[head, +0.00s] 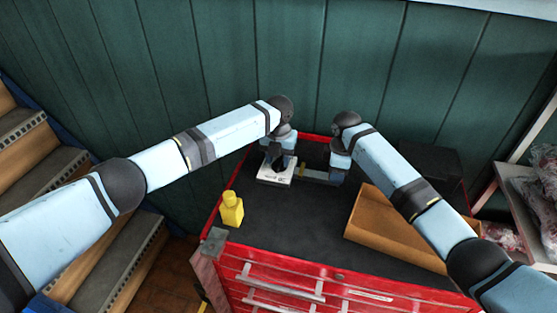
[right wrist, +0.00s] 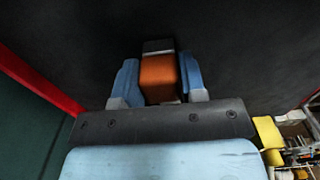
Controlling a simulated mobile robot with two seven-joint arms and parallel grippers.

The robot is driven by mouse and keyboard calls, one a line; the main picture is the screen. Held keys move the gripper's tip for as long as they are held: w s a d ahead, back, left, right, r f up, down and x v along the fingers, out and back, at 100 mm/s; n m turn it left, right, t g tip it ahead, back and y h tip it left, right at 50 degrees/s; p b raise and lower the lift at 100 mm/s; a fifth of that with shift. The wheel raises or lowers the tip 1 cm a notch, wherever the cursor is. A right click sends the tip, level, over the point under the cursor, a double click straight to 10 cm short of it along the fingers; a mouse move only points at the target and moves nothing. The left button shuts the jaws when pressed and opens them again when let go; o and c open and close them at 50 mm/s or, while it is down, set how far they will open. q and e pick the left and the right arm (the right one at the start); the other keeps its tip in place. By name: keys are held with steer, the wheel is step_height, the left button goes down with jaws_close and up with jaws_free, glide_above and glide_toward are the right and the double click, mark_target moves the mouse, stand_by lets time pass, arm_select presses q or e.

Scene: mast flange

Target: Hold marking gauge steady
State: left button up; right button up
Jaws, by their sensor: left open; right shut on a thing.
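The marking gauge shows in the right wrist view as an orange-brown block (right wrist: 158,78) with a dark and grey end. My right gripper (right wrist: 159,85) is shut on it, with one blue finger on each side. In the head view my right gripper (head: 338,178) is low over the dark chest top, and a thin pale bar (head: 314,175) shows to its left; I cannot tell whether it is part of the gauge. My left gripper (head: 278,170) is open, low at a white flat item (head: 274,179). Its fingertips are hard to make out.
The red tool chest (head: 300,270) has a dark top. A yellow bottle (head: 232,209) stands near its left edge. A brown open tray (head: 385,232) lies at the right, beneath my right arm. A black box (head: 430,165) is behind it. Stairs (head: 105,255) are at the left.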

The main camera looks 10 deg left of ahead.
arm_select(q)
steer(key=shift+f, duration=0.45)
steer(key=shift+c, duration=0.2)
jaws_close()
